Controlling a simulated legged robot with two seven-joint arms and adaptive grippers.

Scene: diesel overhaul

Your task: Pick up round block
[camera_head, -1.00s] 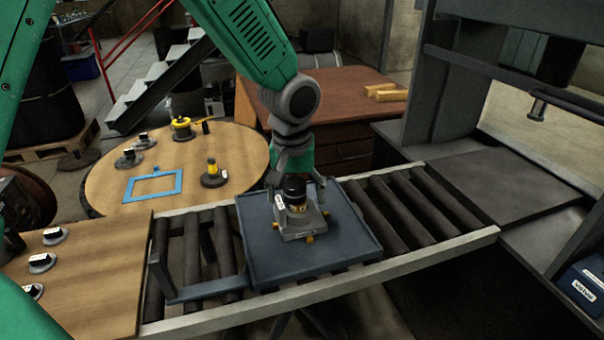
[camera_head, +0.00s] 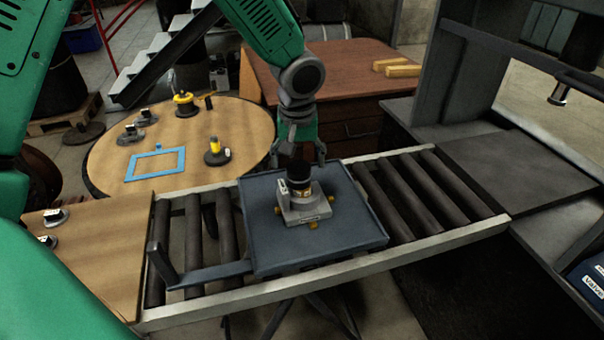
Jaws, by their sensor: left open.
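A grey block with a black round top (camera_head: 300,204) and small brass-coloured fittings sits upright on the dark tray (camera_head: 262,245). I cannot tell whether a finger touches the top. On the round wooden table (camera_head: 215,118), a round dark base with a yellow post (camera_head: 217,153) stands at the front right. I cannot tell which piece the round block is. My right gripper is not in view.
The tray rests on a roller conveyor (camera_head: 415,195). A blue square frame (camera_head: 156,164), a yellow spool-like part (camera_head: 185,104) and small round-based parts (camera_head: 130,133) are on the round table. A brown desk (camera_head: 350,85) stands behind. A grey machine frame is at right.

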